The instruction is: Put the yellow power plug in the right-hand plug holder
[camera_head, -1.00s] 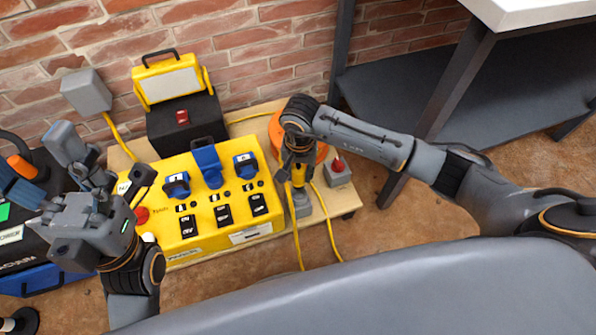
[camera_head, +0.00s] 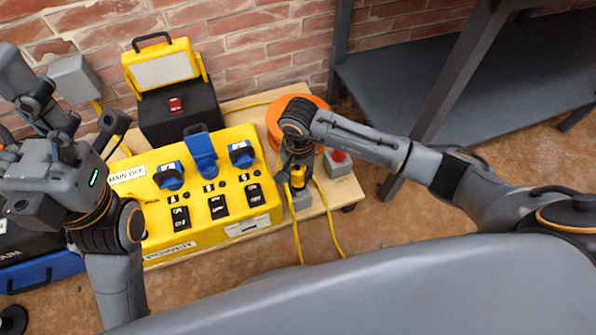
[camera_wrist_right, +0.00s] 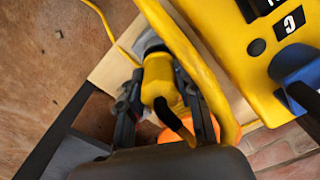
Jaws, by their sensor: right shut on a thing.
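The yellow power plug (camera_head: 298,178) is held between the fingers of my right gripper (camera_head: 297,173), near the right edge of the wooden board. In the right wrist view the plug (camera_wrist_right: 158,82) sits between both fingers (camera_wrist_right: 160,105), with its black end toward the camera. A grey block (camera_head: 302,200), seemingly a plug holder, is right at the plug's far end; it also shows in the wrist view (camera_wrist_right: 150,44). I cannot tell whether the plug is seated in it or just above. My left gripper (camera_head: 50,95) is raised at the far left, its fingertips unclear.
The yellow power box (camera_head: 155,215) with blue sockets stands left of my right gripper. An orange reel (camera_head: 318,103) lies behind it. A grey box with a red button (camera_head: 338,162) is close on its right. Yellow cables (camera_head: 328,222) run off the front edge.

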